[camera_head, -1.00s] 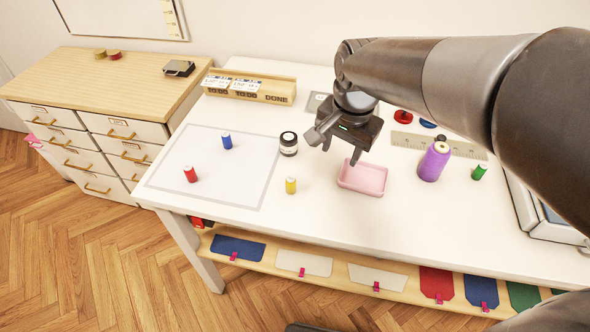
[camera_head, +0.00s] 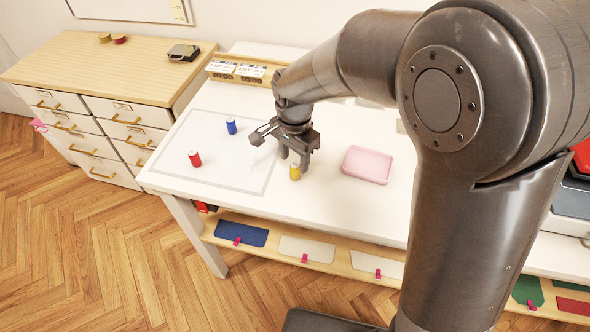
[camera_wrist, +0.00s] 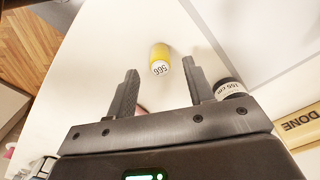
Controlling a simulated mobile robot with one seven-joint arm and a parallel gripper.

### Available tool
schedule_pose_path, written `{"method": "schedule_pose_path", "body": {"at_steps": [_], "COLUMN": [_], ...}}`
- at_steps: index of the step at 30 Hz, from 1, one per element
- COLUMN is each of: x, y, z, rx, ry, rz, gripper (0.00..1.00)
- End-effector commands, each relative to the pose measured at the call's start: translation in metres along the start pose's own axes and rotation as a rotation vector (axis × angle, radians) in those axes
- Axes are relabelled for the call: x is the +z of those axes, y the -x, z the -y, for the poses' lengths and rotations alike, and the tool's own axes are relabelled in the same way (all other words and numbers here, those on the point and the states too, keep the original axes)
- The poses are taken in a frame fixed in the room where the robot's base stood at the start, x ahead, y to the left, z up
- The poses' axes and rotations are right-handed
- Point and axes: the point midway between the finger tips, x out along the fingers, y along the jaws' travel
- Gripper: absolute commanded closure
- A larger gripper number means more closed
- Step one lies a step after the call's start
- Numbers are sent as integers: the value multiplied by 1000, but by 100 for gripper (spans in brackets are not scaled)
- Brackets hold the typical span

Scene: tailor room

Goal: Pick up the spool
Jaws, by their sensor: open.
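A small yellow spool (camera_head: 295,173) stands upright on the white table, just left of the pink tray. My gripper (camera_head: 295,161) is open and empty, pointing down just above and behind this spool. In the wrist view, the yellow spool (camera_wrist: 160,60) with a "566" label shows between the tips of my open gripper (camera_wrist: 160,70), a little beyond them. A red spool (camera_head: 195,159) and a blue spool (camera_head: 231,126) stand on the pale mat to the left.
A pink tray (camera_head: 368,180) lies right of the yellow spool. A dark jar (camera_wrist: 229,88) is close to one finger in the wrist view. A wooden holder (camera_head: 240,76) stands at the back. My arm hides the table's right part. The mat (camera_head: 218,178) has free room.

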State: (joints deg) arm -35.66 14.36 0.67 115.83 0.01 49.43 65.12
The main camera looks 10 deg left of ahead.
Motion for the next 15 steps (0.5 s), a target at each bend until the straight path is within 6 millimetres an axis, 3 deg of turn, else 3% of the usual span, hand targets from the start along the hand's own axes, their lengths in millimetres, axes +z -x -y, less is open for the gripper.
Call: {"method": "schedule_pose_path", "body": {"at_steps": [9, 15], "x": [-2, -2], "y": [-44, -50], "z": [-1, -1], "rx": [3, 0], "ry": [1, 1], "rz": [2, 0], "gripper": [52, 52]}}
